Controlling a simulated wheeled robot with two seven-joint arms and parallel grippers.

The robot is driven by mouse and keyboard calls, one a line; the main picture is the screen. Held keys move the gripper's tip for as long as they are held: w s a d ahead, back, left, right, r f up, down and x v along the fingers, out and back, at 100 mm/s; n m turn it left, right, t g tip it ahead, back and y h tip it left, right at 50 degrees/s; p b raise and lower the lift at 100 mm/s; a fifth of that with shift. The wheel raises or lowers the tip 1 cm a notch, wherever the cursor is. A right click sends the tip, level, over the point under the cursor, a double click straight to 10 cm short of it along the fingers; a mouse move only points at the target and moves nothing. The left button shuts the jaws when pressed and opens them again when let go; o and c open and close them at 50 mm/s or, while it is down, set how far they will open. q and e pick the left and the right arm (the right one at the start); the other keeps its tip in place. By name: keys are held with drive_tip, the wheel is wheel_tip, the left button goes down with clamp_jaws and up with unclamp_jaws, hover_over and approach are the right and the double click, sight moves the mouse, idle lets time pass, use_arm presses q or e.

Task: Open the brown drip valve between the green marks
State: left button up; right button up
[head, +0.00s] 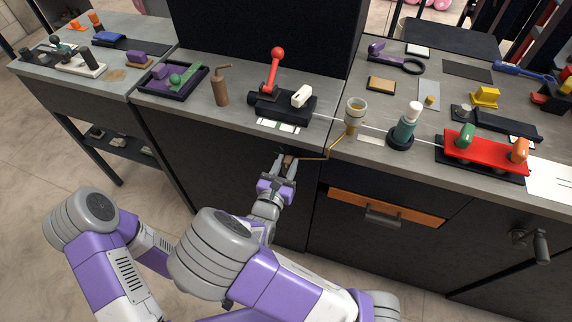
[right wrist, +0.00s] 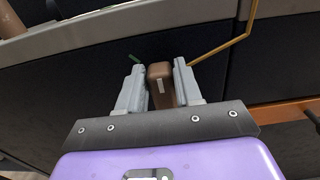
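The brown drip valve (head: 288,158) is at the counter's front edge, at the end of a thin brass pipe (head: 318,157). In the right wrist view its handle (right wrist: 160,85) is a brown block with a small white mark. My right gripper (head: 285,165) has one finger on each side of the handle, with very little gap. I cannot tell whether the fingers press on it. A small green mark (right wrist: 135,59) shows beyond the left fingertip. Any other mark at the valve is hidden. My left gripper is out of view.
The brass pipe runs up to a cup (head: 355,111) on the counter. A black lever base (head: 282,107) with a red knob (head: 278,53) stands behind the valve, above a card with green marks (head: 278,126). An orange-fronted drawer (head: 345,201) is at the lower right.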

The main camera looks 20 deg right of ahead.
drive_tip(key=c, duration=0.4)
drive_tip(key=shift+o, duration=0.2)
drive_tip(key=shift+r+n+p, duration=0.1)
drive_tip(key=shift+n+p, duration=0.3)
drive_tip(key=shift+p, duration=0.35)
drive_tip(key=n+p, duration=0.3)
drive_tip(key=p, duration=0.2)
drive_tip(key=a+n+p, duration=0.1)
drive_tip(key=n+p, duration=0.1)
drive_tip(key=shift+w+a+n, duration=0.1)
drive_tip(key=shift+w+n, duration=0.2)
drive_tip(key=shift+w, duration=0.1)
drive_tip(key=shift+w+a+f+n+p, duration=0.15)
drive_tip(key=shift+f+n+p, duration=0.3)
drive_tip(key=shift+n+p, duration=0.75)
drive_tip(key=shift+w+a+f+n+p, duration=0.1)
drive_tip(key=shift+f+n+p, duration=0.1)
drive_tip(key=shift+n+p, duration=0.4)
drive_tip(key=shift+a+f+n+p, duration=0.1)
drive_tip(key=shift+f+n+p, duration=0.05)
drive_tip(key=shift+n, duration=0.75)
drive_tip(key=o, duration=1)
drive_tip(key=shift+c, duration=0.2)
